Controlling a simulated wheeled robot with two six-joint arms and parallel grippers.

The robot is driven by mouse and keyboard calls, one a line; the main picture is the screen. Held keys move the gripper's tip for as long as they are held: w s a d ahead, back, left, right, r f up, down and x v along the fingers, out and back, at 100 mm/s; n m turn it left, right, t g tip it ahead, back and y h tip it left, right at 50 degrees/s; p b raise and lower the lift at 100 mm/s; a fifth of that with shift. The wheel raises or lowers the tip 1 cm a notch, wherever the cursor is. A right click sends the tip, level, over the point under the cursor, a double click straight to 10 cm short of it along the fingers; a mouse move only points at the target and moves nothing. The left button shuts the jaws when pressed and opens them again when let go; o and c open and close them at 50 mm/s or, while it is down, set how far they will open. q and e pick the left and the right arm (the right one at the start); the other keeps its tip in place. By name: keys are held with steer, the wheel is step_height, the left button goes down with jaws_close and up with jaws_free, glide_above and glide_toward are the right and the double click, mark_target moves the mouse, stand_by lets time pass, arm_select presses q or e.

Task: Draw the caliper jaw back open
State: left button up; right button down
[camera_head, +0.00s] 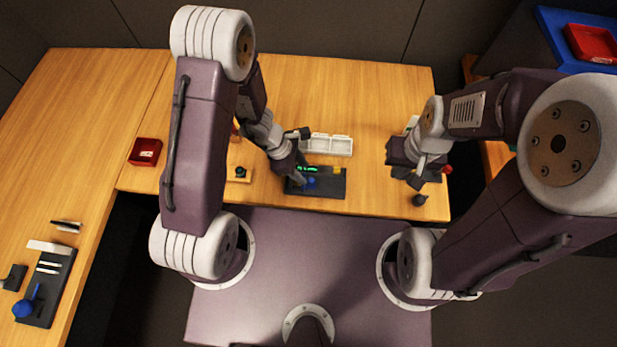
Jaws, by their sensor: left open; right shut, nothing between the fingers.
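A dark panel (330,188) with a green lit display (307,168), a blue round part (311,182) and a yellow part (338,170) lies on the middle table. My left gripper (299,183) is open over the panel's left side, close to the blue part, and hides some of it. I cannot tell whether it touches. No caliper jaw can be made out clearly at this size. My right gripper (416,184) is shut and empty above the table's right side, apart from the panel.
A white compartment tray (327,145) stands behind the panel. A red tray (145,152) is to the left. A small dark knob (419,200) sits by my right gripper. A dark board (50,285) with white bars and a blue knob lies far left. The back table is mostly clear.

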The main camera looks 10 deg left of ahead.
mark_target(311, 180)
arm_select(q)
steer(key=x, duration=0.6)
steer(key=shift+w+b, duration=0.1)
steer(key=shift+b, duration=0.3)
jaws_close()
stand_by(0.9)
